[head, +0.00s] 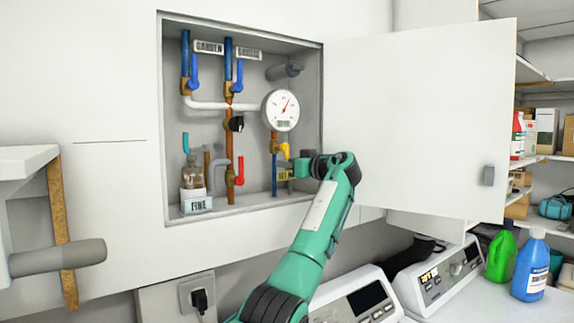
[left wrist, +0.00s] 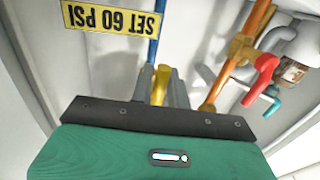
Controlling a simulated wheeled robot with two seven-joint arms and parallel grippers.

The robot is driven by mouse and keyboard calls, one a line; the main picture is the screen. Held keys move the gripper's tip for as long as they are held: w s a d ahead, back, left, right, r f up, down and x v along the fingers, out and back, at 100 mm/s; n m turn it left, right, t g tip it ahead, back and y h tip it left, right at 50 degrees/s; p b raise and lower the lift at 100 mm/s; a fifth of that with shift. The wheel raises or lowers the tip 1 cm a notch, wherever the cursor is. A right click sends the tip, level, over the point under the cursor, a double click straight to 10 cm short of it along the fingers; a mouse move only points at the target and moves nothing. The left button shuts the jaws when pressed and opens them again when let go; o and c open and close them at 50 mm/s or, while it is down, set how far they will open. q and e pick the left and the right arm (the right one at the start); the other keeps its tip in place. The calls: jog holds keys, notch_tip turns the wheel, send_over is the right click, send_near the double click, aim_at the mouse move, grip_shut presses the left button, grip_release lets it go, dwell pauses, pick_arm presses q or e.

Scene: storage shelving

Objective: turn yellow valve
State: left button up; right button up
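The yellow valve (head: 284,149) is a small lever handle on the blue and copper pipe below the round gauge, inside the open wall cabinet. My left gripper (head: 291,170) reaches into the cabinet's lower right, right at this valve and partly covering it. In the left wrist view the yellow handle (left wrist: 161,84) stands between the two grey fingers (left wrist: 161,88), with little space on either side. I cannot tell whether the fingers press on it. My right gripper is not in view.
The cabinet door (head: 420,110) stands open to the right of my arm. A red valve (head: 240,170), a bottle (head: 193,174) and a gauge (head: 281,110) are close by in the cabinet. Washing machines (head: 438,278) and green (head: 501,256) and blue (head: 531,268) jugs stand at lower right.

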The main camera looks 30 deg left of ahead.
pick_arm(q)
jog(key=shift+o, duration=1.3)
jog(key=s+d+b, duration=0.2)
jog(key=d+b, duration=0.3)
jog(key=d, duration=0.8)
jog(key=shift+s+d, duration=0.3)
jog(key=shift+d, duration=0.05)
